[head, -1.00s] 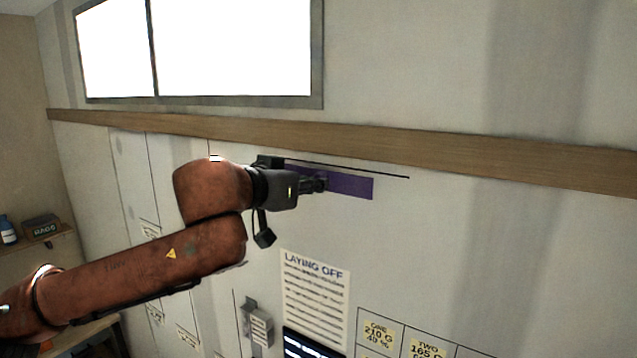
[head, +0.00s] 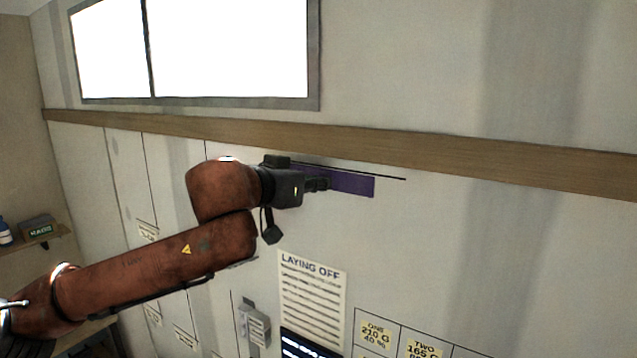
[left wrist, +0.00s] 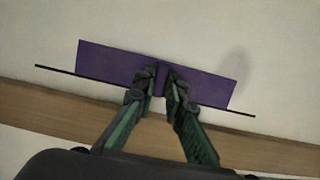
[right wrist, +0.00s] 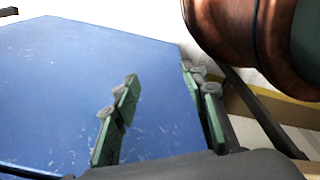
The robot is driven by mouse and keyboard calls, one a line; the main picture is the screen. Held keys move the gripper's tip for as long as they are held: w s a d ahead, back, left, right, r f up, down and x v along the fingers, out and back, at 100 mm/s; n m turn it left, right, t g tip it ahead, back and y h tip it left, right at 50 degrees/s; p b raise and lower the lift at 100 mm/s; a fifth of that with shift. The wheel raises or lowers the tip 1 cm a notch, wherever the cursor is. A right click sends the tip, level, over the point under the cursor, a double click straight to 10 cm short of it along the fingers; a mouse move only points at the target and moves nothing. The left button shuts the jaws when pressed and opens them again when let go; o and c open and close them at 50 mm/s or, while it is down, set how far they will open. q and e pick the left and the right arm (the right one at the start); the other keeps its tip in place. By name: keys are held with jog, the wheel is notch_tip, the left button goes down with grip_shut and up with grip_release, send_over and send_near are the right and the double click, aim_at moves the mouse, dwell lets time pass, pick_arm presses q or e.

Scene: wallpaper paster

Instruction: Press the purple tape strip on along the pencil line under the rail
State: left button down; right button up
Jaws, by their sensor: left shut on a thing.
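The purple tape strip (head: 352,183) is at the wall under the wooden rail (head: 450,150). My left gripper (head: 324,184) is shut on its middle; the left wrist view shows both fingertips (left wrist: 160,76) pinching a raised part of the strip (left wrist: 205,84). The dark pencil line (head: 391,177) runs just below the rail, and the strip's rail-side edge lies nearly along it. In the left wrist view, the line (left wrist: 52,70) sticks out past both strip ends. I cannot tell whether the strip touches the wall. My right gripper (right wrist: 160,74) is open and empty, seen only in its wrist view.
A window (head: 230,50) is above the rail. Below the strip hang a "LAYING OFF" sheet (head: 312,300) and yellow labels (head: 376,335). A blue panel (right wrist: 60,90) fills much of the right wrist view. The wall right of the strip is clear.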

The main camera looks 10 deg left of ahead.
pick_arm(q)
jog(key=shift+w, duration=0.2)
dwell(0.7)
jog(key=c, duration=1.9)
grip_release()
jog(key=shift+w+d, duration=0.1)
